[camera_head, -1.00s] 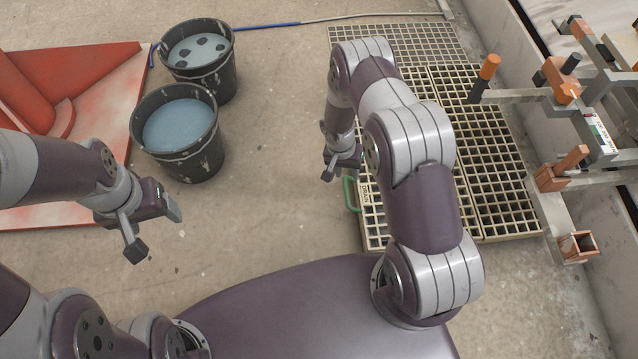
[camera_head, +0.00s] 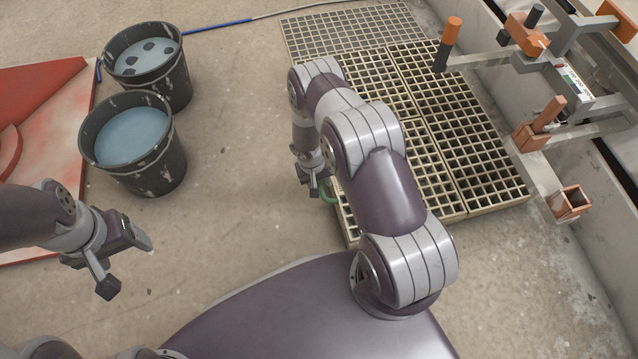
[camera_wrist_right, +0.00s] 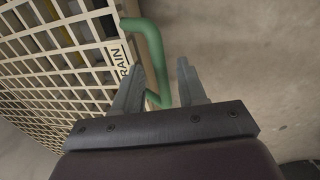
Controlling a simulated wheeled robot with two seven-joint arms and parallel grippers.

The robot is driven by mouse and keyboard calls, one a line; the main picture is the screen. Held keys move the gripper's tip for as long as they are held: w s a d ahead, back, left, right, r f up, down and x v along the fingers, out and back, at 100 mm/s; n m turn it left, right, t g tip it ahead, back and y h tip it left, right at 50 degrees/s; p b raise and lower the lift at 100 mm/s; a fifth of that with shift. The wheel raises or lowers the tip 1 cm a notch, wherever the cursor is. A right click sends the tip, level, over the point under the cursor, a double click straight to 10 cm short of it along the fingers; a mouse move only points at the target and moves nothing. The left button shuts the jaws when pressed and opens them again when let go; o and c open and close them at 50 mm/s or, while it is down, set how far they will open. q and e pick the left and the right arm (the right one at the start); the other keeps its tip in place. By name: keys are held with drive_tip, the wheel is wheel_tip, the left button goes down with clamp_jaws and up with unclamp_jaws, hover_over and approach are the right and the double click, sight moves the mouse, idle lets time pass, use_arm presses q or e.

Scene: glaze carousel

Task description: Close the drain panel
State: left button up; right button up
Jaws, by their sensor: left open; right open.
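The drain panel (camera_head: 408,172) is a beige grating on the floor, partly hidden behind my right arm in the head view. Its green handle (camera_head: 329,194) sticks out at its left edge. In the right wrist view the handle (camera_wrist_right: 155,52) is a bent green bar beside a label reading "RAIN" on the panel edge (camera_wrist_right: 118,58). My right gripper (camera_wrist_right: 162,85) is open, with the lower part of the handle showing between or just behind its fingers; I cannot tell if they touch. My left gripper (camera_head: 128,262) is open and empty above bare floor, far from the panel.
Two black buckets of bluish liquid, a near one (camera_head: 132,140) and a far one (camera_head: 146,62), stand left of the panel. A finer grating (camera_head: 345,30) lies beyond it. A metal rack with orange parts (camera_head: 525,35) stands at the right. Floor between buckets and panel is clear.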

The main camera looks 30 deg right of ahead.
clamp_jaws()
drive_tip(key=shift+a+f+b, duration=0.15)
drive_tip(key=shift+f+b, duration=0.5)
drive_tip(key=shift+f, duration=0.3)
drive_tip(key=shift+r, duration=0.15)
unclamp_jaws()
